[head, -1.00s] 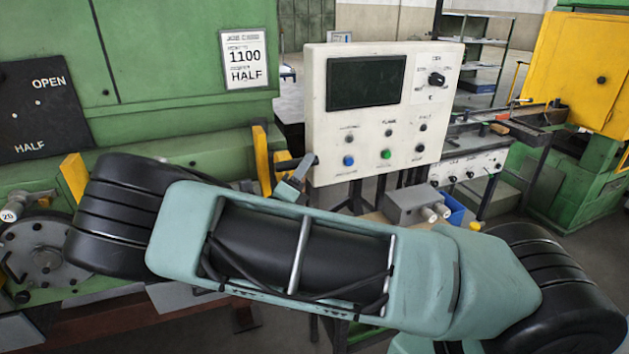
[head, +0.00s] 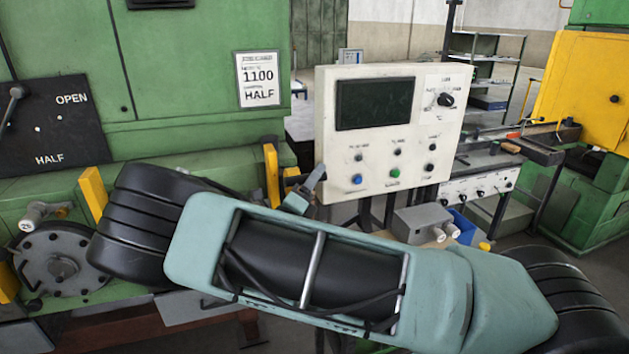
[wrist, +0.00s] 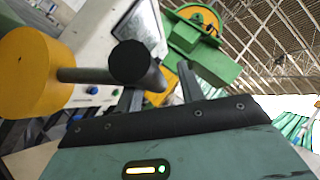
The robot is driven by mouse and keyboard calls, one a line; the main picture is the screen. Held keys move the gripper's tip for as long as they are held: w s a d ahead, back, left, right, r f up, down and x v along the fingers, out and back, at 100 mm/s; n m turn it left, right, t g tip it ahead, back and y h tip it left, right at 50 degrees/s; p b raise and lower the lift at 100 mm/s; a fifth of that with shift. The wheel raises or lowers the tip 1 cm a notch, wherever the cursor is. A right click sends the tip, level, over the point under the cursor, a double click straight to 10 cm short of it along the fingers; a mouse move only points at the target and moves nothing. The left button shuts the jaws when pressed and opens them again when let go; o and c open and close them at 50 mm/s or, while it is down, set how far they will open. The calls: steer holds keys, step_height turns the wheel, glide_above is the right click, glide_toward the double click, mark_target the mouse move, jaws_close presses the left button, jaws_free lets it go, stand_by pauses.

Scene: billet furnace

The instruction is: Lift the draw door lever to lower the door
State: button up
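A short grey lever rod with a dark knob (wrist: 134,62) sticks out of a yellow round hub (wrist: 35,72) in the wrist view; I take it to be the draw door lever. The knob overlaps the left finger in the wrist view; contact cannot be told. In the head view my arm hides most of the gripper.
A black OPEN/HALF plate (head: 50,125) with a pointer or handle (head: 15,95) is on the green furnace wall at left. The white control panel (head: 345,155) stands close behind the lever. Yellow posts (head: 271,175) and a grey box (head: 415,222) are nearby.

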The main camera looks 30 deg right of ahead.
steer(key=shift+w+a+r+t, duration=0.3)
steer(key=shift+w+a+r, duration=0.1)
steer(key=shift+w+r, duration=0.05)
steer(key=shift+a+f, duration=0.15)
steer(key=shift+f, duration=0.05)
steer(key=b+v, duration=0.8)
steer(key=v, duration=0.9)
steer(key=shift+s+f+b, duration=0.2)
steer(key=shift+s+b, duration=0.15)
steer(key=shift+d, duration=0.25)
